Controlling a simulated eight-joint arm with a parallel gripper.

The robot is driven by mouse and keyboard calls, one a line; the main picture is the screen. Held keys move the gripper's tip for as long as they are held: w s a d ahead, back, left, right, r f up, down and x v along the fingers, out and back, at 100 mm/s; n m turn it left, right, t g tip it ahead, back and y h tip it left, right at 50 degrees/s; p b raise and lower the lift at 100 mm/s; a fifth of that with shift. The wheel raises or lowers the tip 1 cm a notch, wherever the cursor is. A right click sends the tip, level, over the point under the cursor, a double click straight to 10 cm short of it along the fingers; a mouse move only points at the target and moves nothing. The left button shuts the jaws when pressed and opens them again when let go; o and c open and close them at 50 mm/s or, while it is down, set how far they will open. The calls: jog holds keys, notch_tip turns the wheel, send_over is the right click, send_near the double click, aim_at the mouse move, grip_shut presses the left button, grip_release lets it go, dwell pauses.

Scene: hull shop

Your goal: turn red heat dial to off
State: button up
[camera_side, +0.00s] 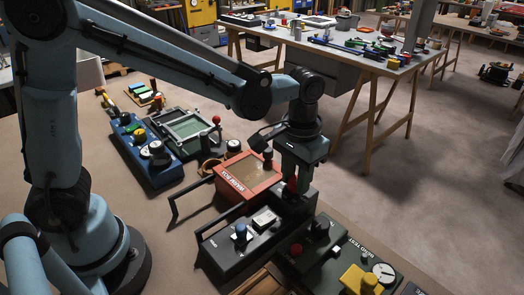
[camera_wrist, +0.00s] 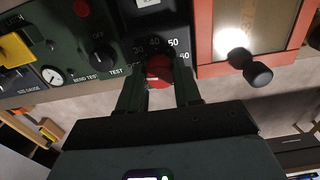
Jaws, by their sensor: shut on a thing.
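The red heat dial (camera_wrist: 158,72) is on a dark panel with the numbers 30, 40, 50 and 60 around it in the wrist view. My gripper (camera_wrist: 160,92) has one finger on each side of the dial and is shut on it. The fingers point down at the dial.
A red-framed box (camera_side: 246,176) with a dark knob stands close beside the dial. A green test panel (camera_side: 335,262) with a red button, black knob and gauge is on the other side. A blue unit (camera_side: 146,150) stands farther left. A black handle (camera_side: 188,197) sticks up nearby.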

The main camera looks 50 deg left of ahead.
aim_at(296, 179)
dwell(0.4)
jog(key=o, duration=1)
jog(key=shift+o, duration=0.2)
notch_tip(296, 179, up, 12)
